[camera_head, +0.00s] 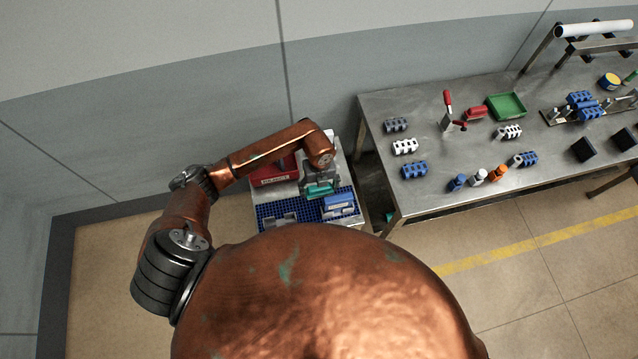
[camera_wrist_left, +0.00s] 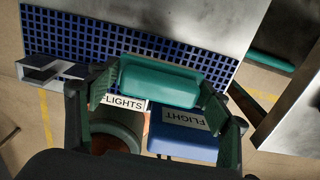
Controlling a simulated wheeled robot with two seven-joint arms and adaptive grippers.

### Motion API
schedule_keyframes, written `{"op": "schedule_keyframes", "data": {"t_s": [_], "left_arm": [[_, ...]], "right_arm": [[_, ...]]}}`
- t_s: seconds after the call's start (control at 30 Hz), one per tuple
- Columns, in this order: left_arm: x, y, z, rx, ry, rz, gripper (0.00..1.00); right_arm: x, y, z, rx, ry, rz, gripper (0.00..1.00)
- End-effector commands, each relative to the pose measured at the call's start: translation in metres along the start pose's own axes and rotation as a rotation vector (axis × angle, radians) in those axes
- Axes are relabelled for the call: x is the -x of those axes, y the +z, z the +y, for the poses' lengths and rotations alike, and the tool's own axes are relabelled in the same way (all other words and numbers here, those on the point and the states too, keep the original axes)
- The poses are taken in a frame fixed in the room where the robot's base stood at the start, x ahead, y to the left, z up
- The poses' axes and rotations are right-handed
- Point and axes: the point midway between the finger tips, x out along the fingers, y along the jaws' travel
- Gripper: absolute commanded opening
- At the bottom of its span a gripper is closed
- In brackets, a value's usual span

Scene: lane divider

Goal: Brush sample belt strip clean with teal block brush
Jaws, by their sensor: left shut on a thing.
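The teal block brush (camera_head: 320,191) is held in my left gripper (camera_head: 320,186), above the small stand to the left of the long bench. In the left wrist view, the brush (camera_wrist_left: 160,82) spans between the two fingers, which close on its ends. The blue gridded strip (camera_head: 270,210), which looks like the sample belt strip, lies on the stand. It also shows in the left wrist view (camera_wrist_left: 90,35), beyond the brush. I cannot tell whether the brush touches it. My right gripper is in neither view.
A blue box (camera_head: 339,203) labelled FLIGHT and a red bin (camera_head: 275,172) stand close to the gripper. A grey bracket (camera_wrist_left: 48,70) sits at the strip's edge. The long metal bench (camera_head: 440,185) at right holds several belt pieces and a green tray (camera_head: 506,106).

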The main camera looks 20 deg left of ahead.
Motion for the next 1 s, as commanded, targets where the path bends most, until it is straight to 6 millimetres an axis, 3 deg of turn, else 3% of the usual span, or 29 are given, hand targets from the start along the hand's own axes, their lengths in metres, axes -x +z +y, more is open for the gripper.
{"op": "schedule_keyframes", "data": {"t_s": [0.2,0.8,1.0], "left_arm": [[0.019,0.000,-0.002,-0.004,0.000,-0.001,0.49],[0.020,0.000,-0.003,-0.009,0.000,0.000,0.49],[0.025,0.006,-0.004,-0.172,-0.004,-0.005,0.49]], "right_arm": [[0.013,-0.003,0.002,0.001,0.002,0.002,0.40],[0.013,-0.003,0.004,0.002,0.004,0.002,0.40],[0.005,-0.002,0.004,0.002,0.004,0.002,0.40]]}}
